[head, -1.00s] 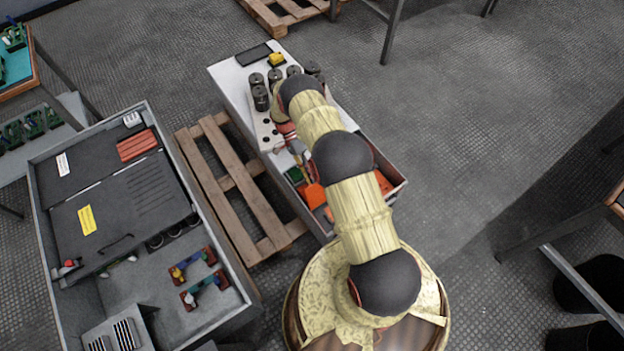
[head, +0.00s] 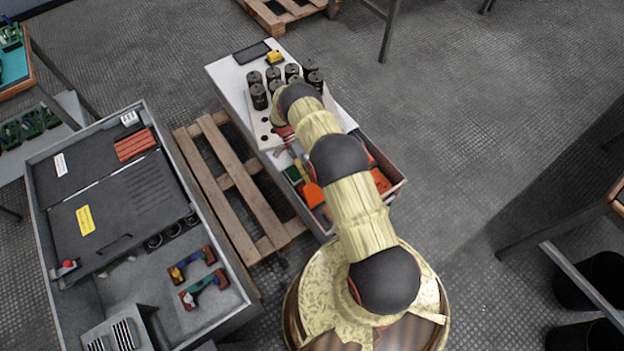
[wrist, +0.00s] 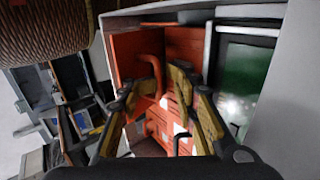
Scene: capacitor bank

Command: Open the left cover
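The dark left cover (head: 125,205) lies flat over the grey cabinet at the left in the head view. It has a yellow label, a row of slots and a bar handle (head: 115,245) near its front edge. It looks shut. My gripper (wrist: 166,80) shows in the wrist view with its fingers apart and nothing clearly held between them. Behind the fingers are orange-red items in the trolley's tray. In the head view my arm hides most of the gripper, which is over the trolley, well to the right of the cover.
The white-topped trolley (head: 232,80) carries several dark capacitors and a yellow item (head: 275,57). A wooden pallet (head: 222,165) lies between trolley and cabinet. A red knob (head: 68,264) and two coloured handle-like parts (head: 204,290) are on the cabinet. Floor is clear right of the trolley.

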